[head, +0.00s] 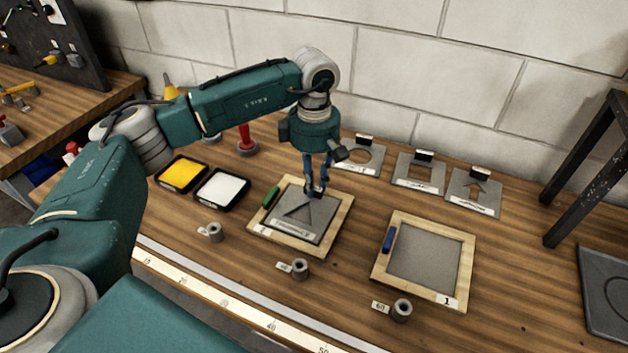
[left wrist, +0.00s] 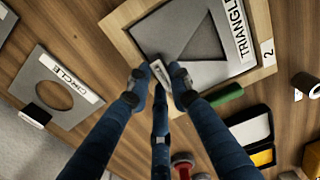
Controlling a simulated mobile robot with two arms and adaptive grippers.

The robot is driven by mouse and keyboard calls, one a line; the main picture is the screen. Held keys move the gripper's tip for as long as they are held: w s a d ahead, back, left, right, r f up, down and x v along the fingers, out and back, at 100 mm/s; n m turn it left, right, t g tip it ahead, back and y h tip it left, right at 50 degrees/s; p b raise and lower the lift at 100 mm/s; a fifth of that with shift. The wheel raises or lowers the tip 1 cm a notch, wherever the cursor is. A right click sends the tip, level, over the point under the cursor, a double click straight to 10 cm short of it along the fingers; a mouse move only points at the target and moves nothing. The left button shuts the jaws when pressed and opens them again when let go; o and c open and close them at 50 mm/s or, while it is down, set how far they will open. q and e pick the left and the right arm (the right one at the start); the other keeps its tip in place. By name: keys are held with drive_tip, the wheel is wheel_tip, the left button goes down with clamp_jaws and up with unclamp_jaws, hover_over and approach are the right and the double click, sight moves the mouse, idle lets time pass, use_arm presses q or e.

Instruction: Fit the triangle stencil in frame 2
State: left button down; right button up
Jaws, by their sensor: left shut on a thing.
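The triangle stencil (head: 312,228) is a grey plate with a triangular cutout and a raised tab at its back edge. My left gripper (head: 316,192) is shut on this tab from above. The stencil is over the opening of frame 2 (head: 343,212), a wooden frame marked 2, and looks roughly in line with it. I cannot tell whether it rests fully flat. In the left wrist view, the fingers (left wrist: 166,85) pinch the tab, and the stencil plate (left wrist: 165,32) shows inside the wooden border (left wrist: 121,42). My right gripper is not in view.
Frame 1 (head: 463,262) stands empty at the right with a blue piece on its edge. Circle (head: 345,168), square (head: 402,177) and arrow (head: 458,190) stencils stand along the back. Yellow (head: 182,174) and white (head: 221,188) trays are at the left. Small grey cylinders line the front.

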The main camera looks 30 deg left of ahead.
use_arm(q)
drive_tip(key=shift+f, duration=0.25)
idle(0.3)
idle(0.4)
drive_tip(key=c, duration=1.5)
unclamp_jaws()
drive_tip(key=shift+c, duration=0.2)
drive_tip(key=shift+r+p, duration=0.35)
drive_tip(key=shift+r, duration=0.65)
drive_tip(key=shift+r+p, duration=1.75)
drive_tip(key=shift+r, duration=1.3)
